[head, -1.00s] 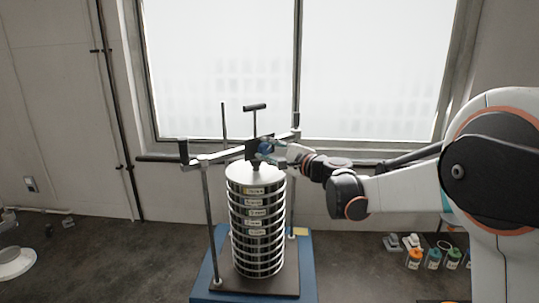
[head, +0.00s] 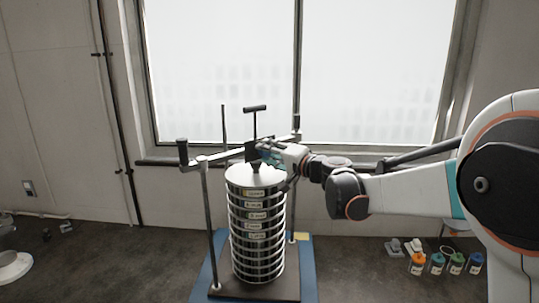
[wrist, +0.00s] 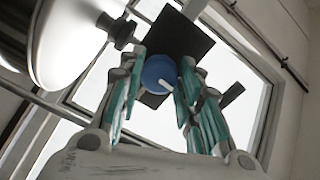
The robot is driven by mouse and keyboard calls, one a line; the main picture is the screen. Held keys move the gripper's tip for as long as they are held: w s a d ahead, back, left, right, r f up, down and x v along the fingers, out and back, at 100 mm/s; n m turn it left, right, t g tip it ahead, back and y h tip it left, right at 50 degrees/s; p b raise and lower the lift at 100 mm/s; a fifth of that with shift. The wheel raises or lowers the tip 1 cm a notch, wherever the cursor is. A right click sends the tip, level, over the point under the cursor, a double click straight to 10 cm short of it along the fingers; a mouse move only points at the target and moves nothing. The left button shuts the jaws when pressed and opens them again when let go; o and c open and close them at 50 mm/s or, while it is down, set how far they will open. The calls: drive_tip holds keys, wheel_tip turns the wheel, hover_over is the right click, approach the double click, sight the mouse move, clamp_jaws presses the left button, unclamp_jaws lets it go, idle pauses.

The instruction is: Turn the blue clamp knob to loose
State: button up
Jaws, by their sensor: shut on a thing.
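The blue clamp knob (wrist: 159,73) shows in the wrist view between the two teal-padded fingers of my gripper (wrist: 156,88). A pale pointer line marks its face, toward the lower right. Behind it is a dark square block (wrist: 183,42) on the clamp bar. In the head view my gripper (head: 268,154) is at the clamp block above the sieve stack, reaching in from the right. It is shut on the knob, which the fingers mostly hide there. The sieve stack (head: 257,215) stands upright with a silver lid.
The shaker's upright rods (head: 208,225) and crossbar with black end handles (head: 183,152) flank the stack. A black T-handle (head: 255,108) rises above the block. The stack stands on a dark plate over a blue base (head: 203,285). Several small bottles (head: 437,263) stand at the lower right.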

drive_tip(key=shift+n, duration=0.6)
drive_tip(key=o, duration=1.1)
drive_tip(key=v, duration=1.2)
drive_tip(key=shift+f, duration=0.1)
